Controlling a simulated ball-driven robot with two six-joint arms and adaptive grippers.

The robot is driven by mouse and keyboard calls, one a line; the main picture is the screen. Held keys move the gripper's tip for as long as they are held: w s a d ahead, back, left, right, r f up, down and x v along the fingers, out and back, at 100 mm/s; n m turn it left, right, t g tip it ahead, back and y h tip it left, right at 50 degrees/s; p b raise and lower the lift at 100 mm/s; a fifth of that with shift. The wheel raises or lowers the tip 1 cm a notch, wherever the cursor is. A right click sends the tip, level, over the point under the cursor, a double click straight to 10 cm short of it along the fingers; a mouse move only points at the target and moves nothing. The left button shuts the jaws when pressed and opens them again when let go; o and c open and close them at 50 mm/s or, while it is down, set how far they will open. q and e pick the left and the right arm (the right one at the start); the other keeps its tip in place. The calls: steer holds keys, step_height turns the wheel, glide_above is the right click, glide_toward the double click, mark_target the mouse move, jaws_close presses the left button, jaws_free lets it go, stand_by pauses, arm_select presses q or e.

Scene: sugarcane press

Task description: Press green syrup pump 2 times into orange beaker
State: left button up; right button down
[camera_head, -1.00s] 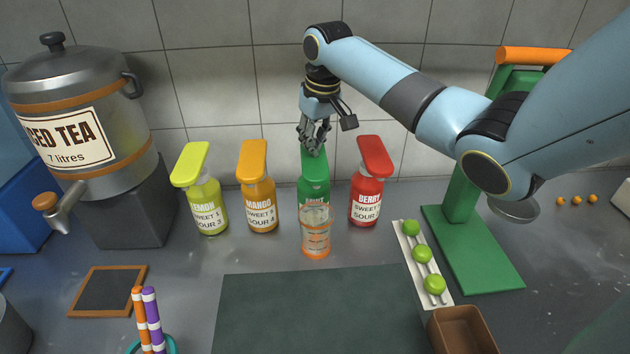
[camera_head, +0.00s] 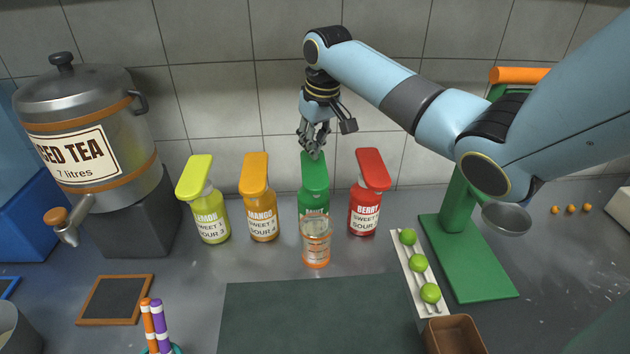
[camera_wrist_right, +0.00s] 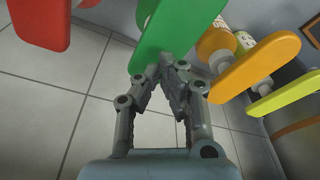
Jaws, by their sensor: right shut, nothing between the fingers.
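The green syrup pump (camera_head: 315,180) stands upright in the row of bottles at the wall, its flat green head pointing toward me. The orange beaker (camera_head: 316,250), clear with orange bands, stands in front of it under the head's front end and hides its lower part. I cannot tell what is in the beaker. My right gripper (camera_head: 313,156) is shut and empty, its fingertips at the top of the green head. In the right wrist view, the fingertips (camera_wrist_right: 170,62) meet at the green head (camera_wrist_right: 178,25); I cannot tell contact from a small gap. My left gripper is not in view.
Yellow (camera_head: 207,205), orange (camera_head: 260,200) and red (camera_head: 367,195) pumps stand close on both sides. A dark mat (camera_head: 310,318) lies in front. A tray of limes (camera_head: 418,264) and a green press (camera_head: 468,255) are right. A tea urn (camera_head: 88,130) is left.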

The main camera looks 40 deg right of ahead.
mark_target(314, 162)
steer(key=shift+f, duration=0.15)
steer(key=shift+f+b, duration=0.85)
steer(key=shift+f, duration=1.4)
steer(key=shift+r, duration=0.2)
steer(key=shift+r+p, duration=2.25)
steer(key=shift+p, duration=0.55)
steer(key=shift+r, duration=3)
